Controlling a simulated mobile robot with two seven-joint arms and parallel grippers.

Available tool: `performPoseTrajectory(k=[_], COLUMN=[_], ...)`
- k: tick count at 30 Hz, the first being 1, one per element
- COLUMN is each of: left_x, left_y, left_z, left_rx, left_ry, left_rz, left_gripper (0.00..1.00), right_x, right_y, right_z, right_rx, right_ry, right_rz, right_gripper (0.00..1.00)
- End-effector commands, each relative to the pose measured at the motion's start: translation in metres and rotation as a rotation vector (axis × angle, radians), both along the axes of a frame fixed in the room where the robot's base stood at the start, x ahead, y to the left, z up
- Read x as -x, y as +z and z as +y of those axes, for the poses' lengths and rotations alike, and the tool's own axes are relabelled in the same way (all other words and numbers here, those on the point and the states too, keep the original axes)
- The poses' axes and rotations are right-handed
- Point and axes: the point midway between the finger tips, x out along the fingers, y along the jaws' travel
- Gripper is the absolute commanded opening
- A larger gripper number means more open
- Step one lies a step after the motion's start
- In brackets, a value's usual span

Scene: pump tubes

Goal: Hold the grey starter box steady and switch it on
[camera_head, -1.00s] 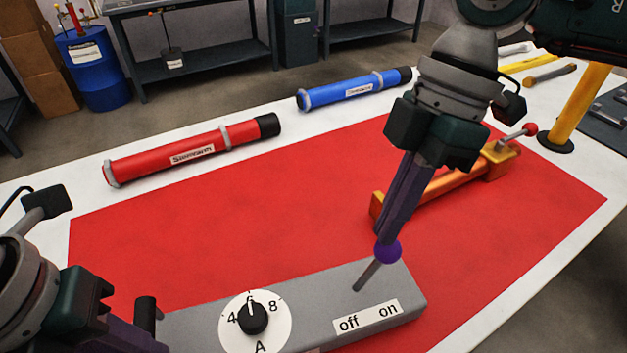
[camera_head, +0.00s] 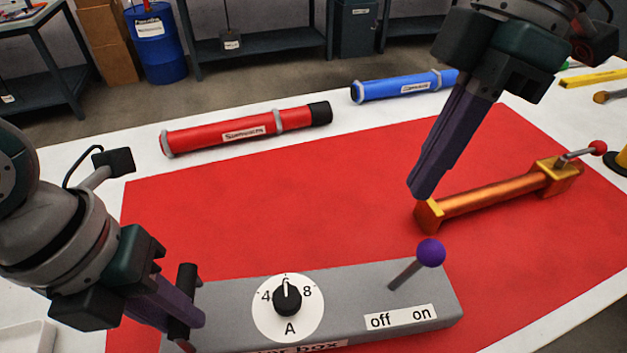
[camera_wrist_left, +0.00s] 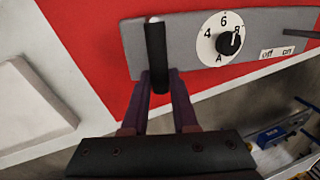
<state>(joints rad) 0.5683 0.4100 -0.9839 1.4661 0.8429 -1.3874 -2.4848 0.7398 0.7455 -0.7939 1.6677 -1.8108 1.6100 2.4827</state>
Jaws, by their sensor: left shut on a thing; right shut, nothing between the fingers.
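The grey starter box (camera_head: 360,290) lies along the front of the red mat. Its purple-balled lever (camera_head: 431,252) leans right, towards the "on" end of the off/on label (camera_head: 401,317). My left gripper (camera_head: 193,318) is shut on the black handle (camera_head: 187,275) at the box's left end; the left wrist view shows the handle (camera_wrist_left: 156,55) between the fingers. My right gripper (camera_head: 420,192) is shut and empty, above and behind the lever, clear of it.
On the red mat (camera_head: 250,220), an orange pump-like piece with a red-knobbed lever (camera_head: 500,195) lies behind the box to the right. A red tube (camera_head: 245,130) and a blue tube (camera_head: 403,86) lie along the back. The mat's middle is clear.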

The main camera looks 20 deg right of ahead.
Motion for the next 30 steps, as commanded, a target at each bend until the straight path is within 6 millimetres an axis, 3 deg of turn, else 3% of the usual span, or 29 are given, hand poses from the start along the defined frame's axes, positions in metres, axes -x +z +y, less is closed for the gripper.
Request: performPoseTrajectory(k=[6,15,23,30], left_x=[0.0,0.0,0.0,0.0], left_y=[0.0,0.0,0.0,0.0], left_z=[-0.001,-0.001,-0.001,-0.001], left_rx=[0.001,0.002,0.002,0.002], left_ry=[0.0,-0.001,-0.001,-0.001], left_rz=[0.0,0.0,0.0,0.0], left_gripper=[0.0,0.0,0.0,0.0], right_x=[-0.006,-0.006,-0.003,0.002], right_y=[0.045,0.065,0.05,0.003], right_z=[-0.012,-0.018,-0.017,-0.004], right_rx=[0.001,0.055,0.078,0.075], right_ry=[-0.001,0.004,0.001,0.0], right_rz=[-0.004,0.007,0.016,0.016], right_gripper=[0.0,0.0,0.0,0.0])
